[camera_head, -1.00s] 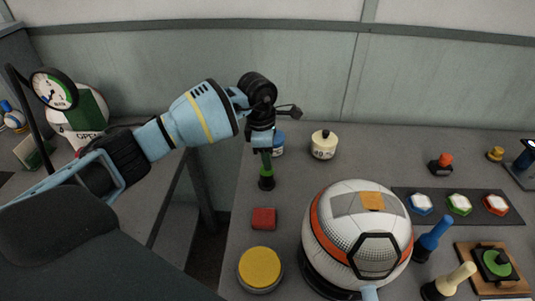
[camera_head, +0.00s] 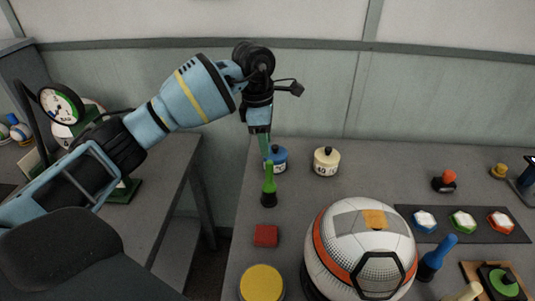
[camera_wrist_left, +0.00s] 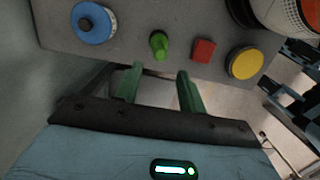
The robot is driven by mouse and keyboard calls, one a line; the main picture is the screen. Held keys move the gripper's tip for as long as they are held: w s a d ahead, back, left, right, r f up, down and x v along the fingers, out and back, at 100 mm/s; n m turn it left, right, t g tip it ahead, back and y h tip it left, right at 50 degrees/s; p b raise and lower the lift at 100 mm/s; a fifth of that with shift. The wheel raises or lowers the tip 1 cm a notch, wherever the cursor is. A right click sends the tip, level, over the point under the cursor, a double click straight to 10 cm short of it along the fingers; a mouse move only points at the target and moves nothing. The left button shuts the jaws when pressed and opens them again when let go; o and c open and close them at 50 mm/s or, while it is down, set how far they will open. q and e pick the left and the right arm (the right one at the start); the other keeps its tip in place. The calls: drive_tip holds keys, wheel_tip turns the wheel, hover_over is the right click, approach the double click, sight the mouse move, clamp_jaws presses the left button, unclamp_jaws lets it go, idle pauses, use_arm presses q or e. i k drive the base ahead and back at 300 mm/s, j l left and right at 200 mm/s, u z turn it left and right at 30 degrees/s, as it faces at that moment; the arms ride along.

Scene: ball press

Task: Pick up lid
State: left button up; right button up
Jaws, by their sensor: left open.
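My left gripper (camera_head: 263,145) hangs fingers-down over the left part of the grey table, open and empty. In the wrist view, its two green fingers (camera_wrist_left: 159,90) stand apart with nothing between them. A round blue jar (camera_head: 277,160) with a dark knobbed lid stands just behind and right of the fingers, partly hidden by them. It also shows in the wrist view (camera_wrist_left: 94,24), left of the fingers. A cream jar (camera_head: 326,163) with a dark-knobbed lid stands further right. I cannot tell which lid the task means. My right gripper is not in view.
A green handle (camera_head: 269,186) stands upright in front of the gripper. A red block (camera_head: 266,236), a yellow disc (camera_head: 261,283) and a large white-orange ball (camera_head: 345,240) are nearer. Hexagonal buttons lie on a dark mat (camera_head: 408,211). A back wall closes off the table.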

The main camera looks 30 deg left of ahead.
sight(505, 283)
drive_tip(key=z, duration=1.25)
